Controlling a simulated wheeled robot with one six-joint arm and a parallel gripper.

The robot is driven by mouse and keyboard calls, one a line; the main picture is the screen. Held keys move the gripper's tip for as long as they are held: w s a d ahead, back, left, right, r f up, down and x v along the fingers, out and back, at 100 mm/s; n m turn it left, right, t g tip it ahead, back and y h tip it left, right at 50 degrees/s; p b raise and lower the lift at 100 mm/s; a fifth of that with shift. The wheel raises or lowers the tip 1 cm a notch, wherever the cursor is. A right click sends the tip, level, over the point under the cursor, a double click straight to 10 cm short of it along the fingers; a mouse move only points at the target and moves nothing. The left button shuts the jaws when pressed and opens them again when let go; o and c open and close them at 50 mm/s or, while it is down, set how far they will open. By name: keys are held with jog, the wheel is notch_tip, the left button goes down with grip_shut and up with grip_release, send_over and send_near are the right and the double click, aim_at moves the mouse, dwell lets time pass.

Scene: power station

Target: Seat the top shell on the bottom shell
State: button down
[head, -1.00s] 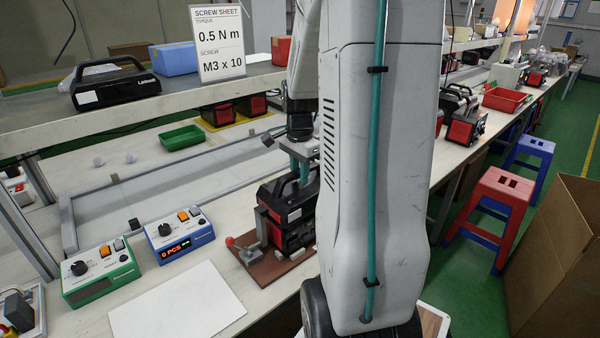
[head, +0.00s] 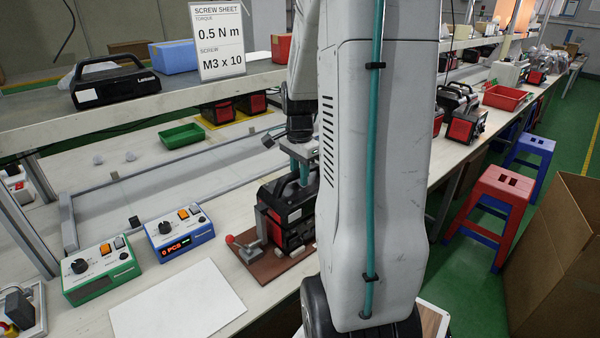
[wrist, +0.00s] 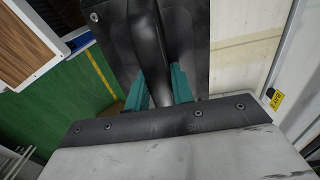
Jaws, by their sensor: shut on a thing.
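The black top shell (head: 277,189) is over the black-and-red bottom shell (head: 286,223), which stands on a brown fixture plate (head: 268,266) on the bench. My gripper (head: 301,175) is above them, its teal fingers shut on the top shell's handle. In the wrist view, the handle of the top shell (wrist: 150,45) runs between the teal fingers of my gripper (wrist: 158,88). My arm hides the right side of both shells in the head view. I cannot tell whether a gap is left between the shells.
A red-knobbed clamp (head: 243,248) is at the fixture's left. A blue counter box (head: 180,234), a green control box (head: 101,271) and a white sheet (head: 178,305) lie to the left. A shelf (head: 140,108) with another black shell (head: 115,84) runs behind.

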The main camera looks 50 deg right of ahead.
jog(key=shift+f, duration=0.5)
dwell(0.3)
jog(key=c, duration=0.7)
grip_release()
jog(key=shift+r, duration=3.4)
